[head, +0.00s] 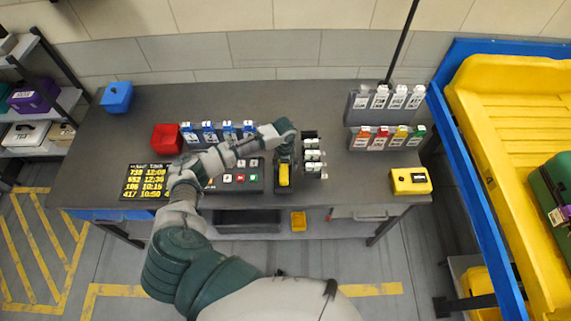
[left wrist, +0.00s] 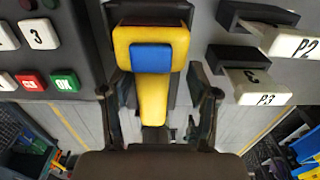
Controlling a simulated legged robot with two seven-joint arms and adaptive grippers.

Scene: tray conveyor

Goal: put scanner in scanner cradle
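The yellow scanner (head: 284,175) with a blue patch lies on the dark scanner cradle (head: 284,187) at the front middle of the table. It also shows in the left wrist view (left wrist: 150,52), with a dark part of the cradle (left wrist: 150,14) behind its head. My left gripper (head: 284,152) is over the cradle, reaching in from the left. In the left wrist view my left gripper (left wrist: 160,110) is open, one finger on each side of the scanner's narrow handle, with gaps visible. How firmly the scanner sits is hard to tell. My right gripper is out of view.
A keypad (head: 236,178) stands close left of the cradle, and a rack of labelled slots (head: 313,158) close right. A yellow box (head: 410,181) sits farther right. A red bin (head: 166,139) and a display board (head: 147,182) are at left. The table's right middle is clear.

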